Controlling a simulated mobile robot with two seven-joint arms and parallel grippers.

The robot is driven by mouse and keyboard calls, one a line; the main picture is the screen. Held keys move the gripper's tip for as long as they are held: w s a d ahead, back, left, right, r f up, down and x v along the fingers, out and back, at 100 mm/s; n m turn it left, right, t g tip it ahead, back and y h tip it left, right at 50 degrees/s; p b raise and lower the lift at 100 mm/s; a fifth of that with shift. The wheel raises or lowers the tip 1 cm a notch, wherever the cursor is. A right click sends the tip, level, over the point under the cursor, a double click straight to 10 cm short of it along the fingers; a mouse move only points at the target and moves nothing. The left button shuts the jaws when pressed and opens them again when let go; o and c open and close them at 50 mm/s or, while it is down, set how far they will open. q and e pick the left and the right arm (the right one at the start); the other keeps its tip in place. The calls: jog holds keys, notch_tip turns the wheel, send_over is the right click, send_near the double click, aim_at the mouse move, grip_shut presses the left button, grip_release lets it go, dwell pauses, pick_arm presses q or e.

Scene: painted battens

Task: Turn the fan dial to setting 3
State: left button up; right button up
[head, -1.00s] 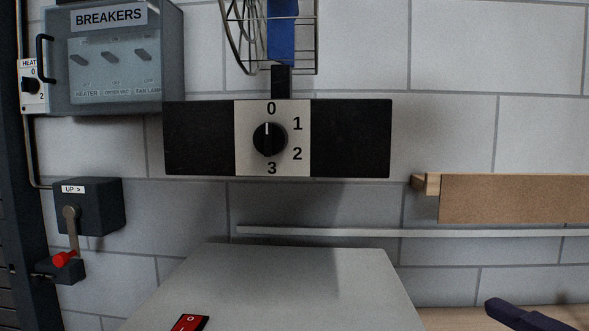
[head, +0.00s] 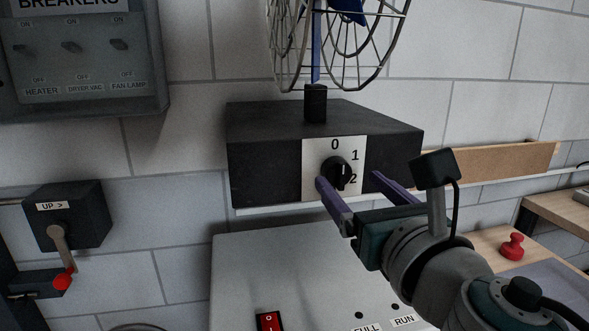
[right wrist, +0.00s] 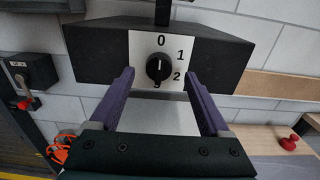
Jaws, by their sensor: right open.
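The fan dial (head: 336,170) is a round black knob on a white plate on the front of a black box. The numbers 0, 1 and 2 show in the head view; the 3 is hidden behind my gripper there. The dial also shows in the right wrist view (right wrist: 159,67), where the 3 is partly covered below it. Its ridge looks upright; I cannot tell its exact pointer direction now. My right gripper (head: 350,181) is open, its purple fingers either side of and in front of the dial, apart from it and empty. My left gripper is not in view.
The wire-caged fan (head: 338,45) stands on the black box (head: 265,170). A grey cabinet top (head: 265,265) with a red switch (head: 269,322) lies below. The breaker box (head: 80,60) and lever box (head: 68,216) are at left. A red knob (head: 512,247) is on the right bench.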

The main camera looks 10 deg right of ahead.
aim_at(343, 176)
jog(key=shift+w+a, duration=0.1)
jog(key=shift+w, duration=1.8)
grip_shut()
